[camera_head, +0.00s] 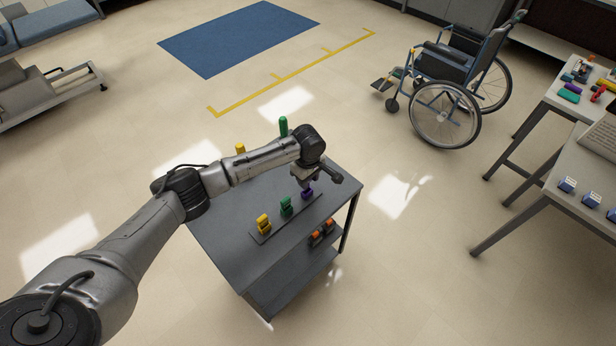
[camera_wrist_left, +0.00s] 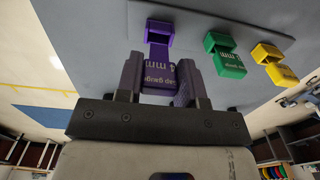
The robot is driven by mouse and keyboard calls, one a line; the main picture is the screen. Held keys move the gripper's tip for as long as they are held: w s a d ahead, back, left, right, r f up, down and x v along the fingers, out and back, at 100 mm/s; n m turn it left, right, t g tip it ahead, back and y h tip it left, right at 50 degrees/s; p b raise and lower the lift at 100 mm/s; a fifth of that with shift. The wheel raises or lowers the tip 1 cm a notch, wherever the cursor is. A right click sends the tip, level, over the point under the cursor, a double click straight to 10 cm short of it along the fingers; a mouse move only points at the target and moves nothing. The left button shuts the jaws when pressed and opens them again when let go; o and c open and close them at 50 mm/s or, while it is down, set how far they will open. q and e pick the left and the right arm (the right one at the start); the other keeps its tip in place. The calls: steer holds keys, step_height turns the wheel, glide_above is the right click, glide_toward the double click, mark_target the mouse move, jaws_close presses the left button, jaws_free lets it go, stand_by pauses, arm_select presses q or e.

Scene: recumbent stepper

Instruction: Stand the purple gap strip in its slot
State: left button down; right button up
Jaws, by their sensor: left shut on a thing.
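My left gripper (camera_head: 306,184) is over the right end of a dark plate (camera_head: 262,238) on the cart top. In the left wrist view its fingers (camera_wrist_left: 160,82) are shut on the purple gap strip (camera_wrist_left: 158,72), which carries printed lettering. An open purple loop (camera_wrist_left: 159,32) shows just beyond the fingers, in line with the strip. Purple also shows below the gripper in the head view (camera_head: 307,194). I cannot tell whether the strip is seated in its slot or held above it. My right gripper is not in view.
A green piece (camera_head: 286,207) and a yellow piece (camera_head: 263,224) stand on the plate left of the purple. A taller green post (camera_head: 283,127) and a yellow top (camera_head: 240,149) show behind my arm. Orange-and-dark items (camera_head: 322,233) sit at the cart's front side. A wheelchair (camera_head: 450,90) stands well clear.

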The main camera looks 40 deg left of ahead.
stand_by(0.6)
arm_select(q)
steer(key=shift+p, duration=0.8)
steer(key=shift+f, duration=0.2)
stand_by(0.5)
steer(key=shift+f, duration=0.75)
steer(key=shift+f, duration=0.55)
steer(key=shift+f, duration=0.1)
stand_by(0.9)
steer(key=shift+p, duration=0.3)
steer(key=shift+f, duration=0.1)
stand_by(0.4)
